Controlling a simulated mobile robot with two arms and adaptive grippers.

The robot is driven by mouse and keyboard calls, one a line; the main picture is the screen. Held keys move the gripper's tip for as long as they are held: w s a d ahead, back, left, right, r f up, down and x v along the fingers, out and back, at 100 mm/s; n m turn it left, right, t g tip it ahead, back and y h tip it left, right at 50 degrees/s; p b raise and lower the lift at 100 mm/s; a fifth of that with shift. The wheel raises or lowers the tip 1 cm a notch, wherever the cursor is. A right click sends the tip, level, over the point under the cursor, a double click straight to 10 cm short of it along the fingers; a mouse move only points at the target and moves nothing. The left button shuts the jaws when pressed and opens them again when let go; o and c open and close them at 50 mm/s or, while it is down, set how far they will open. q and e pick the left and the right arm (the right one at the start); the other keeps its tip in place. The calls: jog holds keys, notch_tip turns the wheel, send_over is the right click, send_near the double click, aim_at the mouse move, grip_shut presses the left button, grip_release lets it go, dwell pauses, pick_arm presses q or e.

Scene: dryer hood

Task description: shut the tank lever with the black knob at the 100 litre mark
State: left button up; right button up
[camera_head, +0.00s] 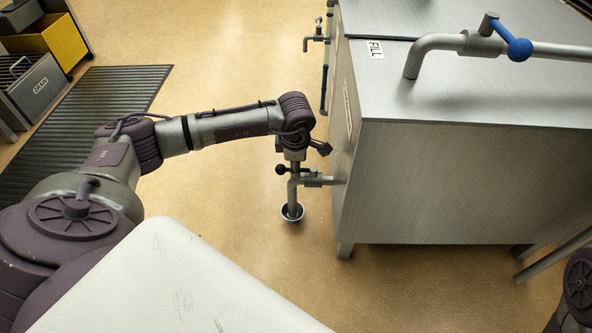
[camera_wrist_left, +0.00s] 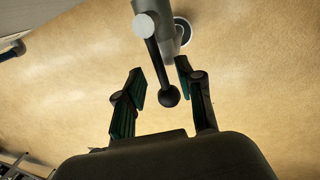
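The black-knobbed lever (camera_head: 282,169) sits on a drain pipe (camera_head: 314,182) low on the near left side of the steel tank (camera_head: 460,185). In the left wrist view the lever's arm runs from its pivot down to the round black knob (camera_wrist_left: 168,96). My left gripper (camera_wrist_left: 160,70) is open, with one finger on each side of the lever arm and no clear contact. In the head view my left wrist hangs above the lever and hides part of the pipe. A plate on the tank side is too oblique to read. My right gripper is not in view.
A round floor drain (camera_head: 292,212) lies under the pipe outlet. A "FILL" pipe with a blue-knobbed lever (camera_head: 519,49) is on the tank top. Another tap (camera_head: 315,40) is farther back. A dark mat (camera_head: 90,115) and bins stand at left. The floor between is clear.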

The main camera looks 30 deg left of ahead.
pick_arm(q)
jog(key=shift+w+f, duration=0.1)
jog(key=shift+f, duration=0.3)
jog(key=shift+c, duration=0.3)
grip_shut()
